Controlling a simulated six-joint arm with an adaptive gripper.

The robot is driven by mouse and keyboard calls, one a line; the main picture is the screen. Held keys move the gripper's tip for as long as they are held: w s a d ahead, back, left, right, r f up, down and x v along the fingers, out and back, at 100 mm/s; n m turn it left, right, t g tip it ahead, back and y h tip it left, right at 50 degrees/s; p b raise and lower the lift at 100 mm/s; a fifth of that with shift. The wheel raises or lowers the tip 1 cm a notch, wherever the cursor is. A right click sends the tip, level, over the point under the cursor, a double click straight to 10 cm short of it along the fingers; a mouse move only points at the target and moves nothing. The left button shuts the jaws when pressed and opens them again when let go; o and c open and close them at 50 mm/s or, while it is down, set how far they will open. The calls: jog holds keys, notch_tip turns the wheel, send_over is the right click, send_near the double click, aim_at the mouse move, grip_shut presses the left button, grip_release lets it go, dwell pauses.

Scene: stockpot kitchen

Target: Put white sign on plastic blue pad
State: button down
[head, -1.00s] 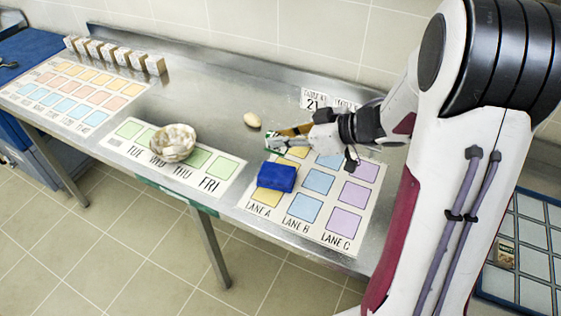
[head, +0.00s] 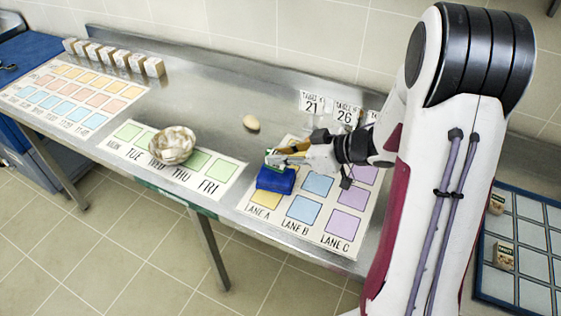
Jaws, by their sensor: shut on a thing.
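My gripper (head: 291,157) is over the upper left part of the lane mat, shut on a small item (head: 274,159) with green and white parts. The item is small and partly hidden by the fingers, so I cannot tell if it is a sign. A dark blue pad (head: 275,182) lies on the mat near Lane A, just below the held item in the picture. I cannot tell whether they touch. White number signs stand at the back of the table: 21 (head: 312,103), 26 (head: 345,114) and a third partly hidden by my arm.
The lane mat (head: 327,241) has coloured squares. A pale egg-shaped object (head: 251,123) lies behind it. A bowl (head: 172,145) sits on the weekday mat (head: 225,187). Several small blocks (head: 154,67) line the back left. A blue-framed grid board (head: 515,303) is at right.

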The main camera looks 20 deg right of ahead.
aim_at(280, 167)
jog(key=shift+f, duration=1.4)
jog(key=shift+f, duration=0.15)
jog(key=c, duration=2)
grip_release()
jog(key=shift+d+r, duration=0.1)
jog(key=shift+r, duration=0.15)
jog(key=shift+s+d+r, duration=0.3)
jog(key=shift+s+d, duration=0.1)
jog(key=shift+v, duration=5.3)
jog(key=shift+a, duration=0.1)
